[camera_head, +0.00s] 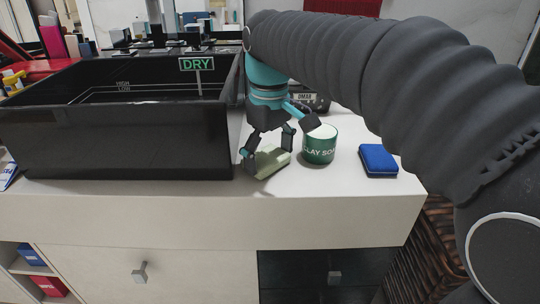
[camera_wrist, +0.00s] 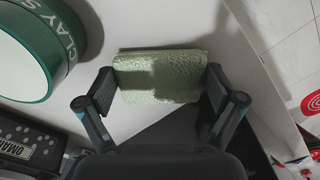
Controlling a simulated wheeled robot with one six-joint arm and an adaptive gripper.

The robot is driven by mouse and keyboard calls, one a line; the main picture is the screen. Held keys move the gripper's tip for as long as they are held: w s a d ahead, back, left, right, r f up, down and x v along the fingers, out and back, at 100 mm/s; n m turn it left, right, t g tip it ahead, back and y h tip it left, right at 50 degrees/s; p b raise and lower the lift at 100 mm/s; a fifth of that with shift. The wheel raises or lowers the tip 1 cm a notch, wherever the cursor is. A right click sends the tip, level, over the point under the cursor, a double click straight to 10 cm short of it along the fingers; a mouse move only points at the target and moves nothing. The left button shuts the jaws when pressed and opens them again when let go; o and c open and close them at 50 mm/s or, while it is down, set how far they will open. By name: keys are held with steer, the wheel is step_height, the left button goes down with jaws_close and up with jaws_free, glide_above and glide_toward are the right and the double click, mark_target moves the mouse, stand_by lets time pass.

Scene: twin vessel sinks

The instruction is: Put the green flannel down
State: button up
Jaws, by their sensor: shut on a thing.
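The green flannel (camera_head: 271,161) is a pale green, folded, towel-textured piece at the front of the white counter, right of the black box. My gripper (camera_head: 268,155) is shut on it from above, with one finger on each side. In the wrist view the flannel (camera_wrist: 160,78) spans the space between the two fingertips (camera_wrist: 160,88), with its textured face towards the camera. It is at or just above the counter top; I cannot tell whether it touches.
A green jar (camera_head: 319,146) lettered "CLAY SO…" stands just right of the flannel. A blue case (camera_head: 378,160) lies further right. The black box (camera_head: 120,140) marked "DRY" fills the left. The counter's front edge (camera_head: 330,190) is close. Bare counter lies between jar and blue case.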

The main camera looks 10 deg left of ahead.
mark_target(270, 158)
steer(key=shift+f, duration=0.15)
steer(key=o, duration=0.7)
step_height(270, 158, up, 12)
steer(key=shift+r+p, duration=0.2)
steer(key=shift+p, duration=0.9)
